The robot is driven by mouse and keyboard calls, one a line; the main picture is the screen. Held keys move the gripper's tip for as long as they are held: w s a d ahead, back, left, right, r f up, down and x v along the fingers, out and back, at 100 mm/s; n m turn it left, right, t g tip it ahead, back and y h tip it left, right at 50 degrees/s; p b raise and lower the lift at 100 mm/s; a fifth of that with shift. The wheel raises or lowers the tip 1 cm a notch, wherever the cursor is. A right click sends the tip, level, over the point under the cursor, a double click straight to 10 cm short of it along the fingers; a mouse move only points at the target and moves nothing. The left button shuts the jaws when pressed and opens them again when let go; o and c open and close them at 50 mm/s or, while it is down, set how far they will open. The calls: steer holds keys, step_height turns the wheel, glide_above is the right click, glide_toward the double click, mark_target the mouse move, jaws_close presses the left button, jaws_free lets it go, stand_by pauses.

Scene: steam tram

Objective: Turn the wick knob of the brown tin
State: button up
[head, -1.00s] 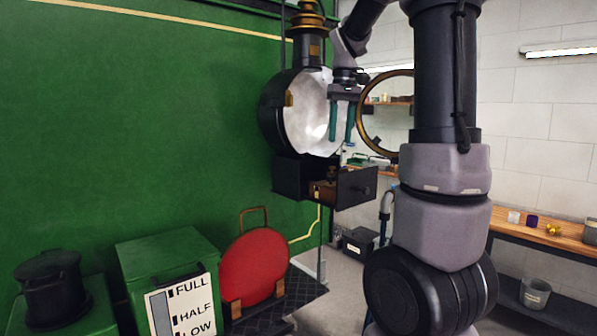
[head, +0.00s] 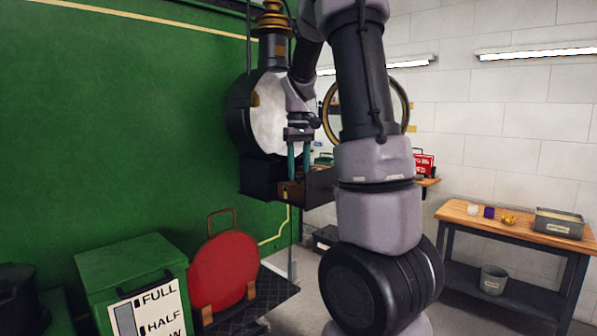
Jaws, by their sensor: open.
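The brown tin (head: 287,189) sits in the open dark box (head: 262,180) under the big round lamp (head: 269,115). Only a small part of the tin shows, and its wick knob is too small or hidden to make out. My gripper (head: 298,178) points down with its two teal fingers apart and nothing seen between them. The fingertips are at the tin in the picture; I cannot tell whether they touch it.
The lamp's glass ring door (head: 398,100) stands open, partly behind my arm. The box's front flap (head: 320,187) is swung out to the right. A red disc (head: 223,270) and a green box (head: 130,270) stand below. A wooden workbench (head: 455,212) is at right.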

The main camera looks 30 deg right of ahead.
steer(key=shift+f, duration=0.15)
jaws_close()
steer(key=shift+m, duration=0.3)
steer(key=m, duration=0.4)
steer(key=shift+m, duration=0.3)
steer(key=m, duration=0.5)
steer(key=shift+m, duration=0.3)
jaws_free()
